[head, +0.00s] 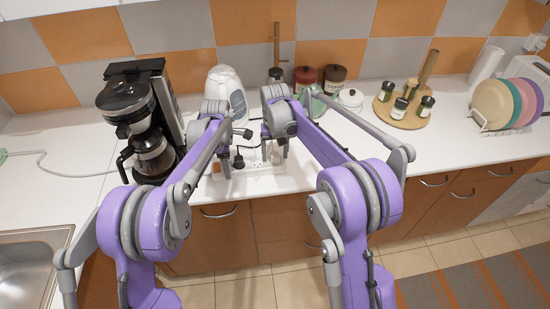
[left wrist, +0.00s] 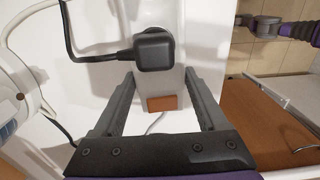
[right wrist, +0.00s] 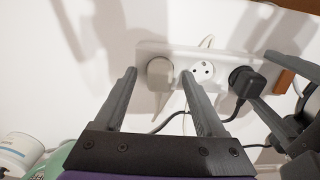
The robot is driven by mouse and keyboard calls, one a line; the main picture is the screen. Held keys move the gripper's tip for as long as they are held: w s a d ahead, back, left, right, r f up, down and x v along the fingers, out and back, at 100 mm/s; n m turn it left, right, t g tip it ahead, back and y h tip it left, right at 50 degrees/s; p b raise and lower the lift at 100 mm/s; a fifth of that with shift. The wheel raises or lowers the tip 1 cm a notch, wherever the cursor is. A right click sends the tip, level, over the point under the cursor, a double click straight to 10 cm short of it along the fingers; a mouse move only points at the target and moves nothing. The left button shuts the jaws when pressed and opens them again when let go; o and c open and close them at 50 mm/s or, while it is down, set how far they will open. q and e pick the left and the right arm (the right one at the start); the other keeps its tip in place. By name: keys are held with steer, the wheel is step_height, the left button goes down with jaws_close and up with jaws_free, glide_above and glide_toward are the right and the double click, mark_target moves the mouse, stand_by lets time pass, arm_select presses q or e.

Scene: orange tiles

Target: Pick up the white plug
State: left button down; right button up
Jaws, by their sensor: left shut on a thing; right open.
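The white plug (right wrist: 160,72) sits in a socket of the white power strip (right wrist: 219,56), beside an empty round socket, in the right wrist view. My right gripper (right wrist: 159,73) is open, its fingertips on either side of the plug with gaps. In the head view it is at the strip's right part (head: 275,152). A black plug (left wrist: 153,50) with a black cord is in the strip near its orange switch (left wrist: 163,103). My left gripper (left wrist: 160,88) is shut on the power strip at its switch end, one finger along each side.
The coffee maker (head: 150,125) stands left of my arms. The white kettle (head: 226,88) and several jars stand behind them. A round wooden tray (head: 385,107) and a rack of plates (head: 493,105) are further right. The counter's front edge is close to the strip.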

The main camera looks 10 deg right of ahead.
mark_target(275, 154)
jaws_close()
steer(key=shift+r, duration=0.1)
stand_by(0.3)
step_height(275, 154, up, 16)
stand_by(1.5)
